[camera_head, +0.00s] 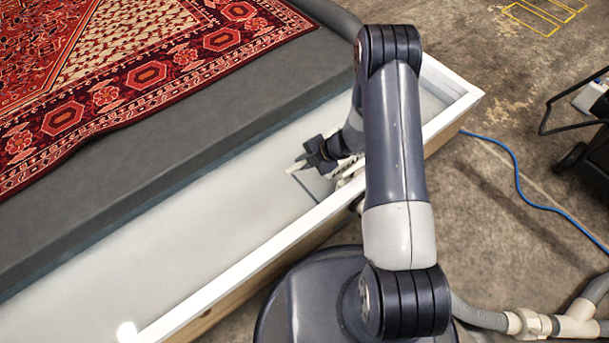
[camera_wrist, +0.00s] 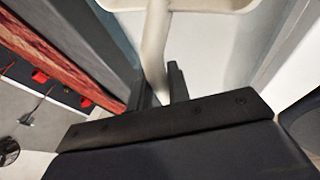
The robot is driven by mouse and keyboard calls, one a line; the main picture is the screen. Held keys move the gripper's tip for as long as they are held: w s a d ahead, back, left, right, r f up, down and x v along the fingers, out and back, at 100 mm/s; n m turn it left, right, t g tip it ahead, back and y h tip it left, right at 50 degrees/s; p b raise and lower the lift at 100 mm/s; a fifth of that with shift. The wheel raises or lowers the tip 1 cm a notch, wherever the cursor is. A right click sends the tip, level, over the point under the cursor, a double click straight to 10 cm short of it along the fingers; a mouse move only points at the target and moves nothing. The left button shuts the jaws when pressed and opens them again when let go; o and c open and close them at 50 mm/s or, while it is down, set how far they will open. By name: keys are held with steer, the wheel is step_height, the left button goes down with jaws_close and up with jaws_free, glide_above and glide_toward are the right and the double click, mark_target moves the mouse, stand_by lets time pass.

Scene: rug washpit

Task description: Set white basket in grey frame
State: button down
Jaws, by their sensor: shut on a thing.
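My gripper (camera_head: 318,158) is low over the pale trough, partly hidden by my own arm in the head view. In the wrist view my gripper (camera_wrist: 168,88) is shut on a white handle (camera_wrist: 155,42). The handle runs up to a white rim at the top edge of that view, which looks like the white basket (camera_wrist: 190,5); most of it is cut off. In the head view a white piece (camera_head: 297,168) sticks out left of the gripper. A thin grey bar (camera_head: 306,189) shows just below it; I cannot tell whether it belongs to the grey frame.
The trough has a raised white edge (camera_head: 250,266) on the near side. A dark grey ledge (camera_head: 150,160) with a red patterned rug (camera_head: 150,75) lies on the far side. A blue hose (camera_head: 517,180) and a dark cart (camera_head: 590,155) are on the floor at right.

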step_height(320, 180, down, 10)
steer(key=b, duration=0.6)
steer(key=shift+b, duration=0.4)
steer(key=shift+f+b, duration=0.4)
steer(key=shift+f, duration=0.05)
steer(key=c, duration=1.3)
jaws_free()
steer(key=shift+o, duration=0.2)
steer(key=shift+s+r, duration=0.1)
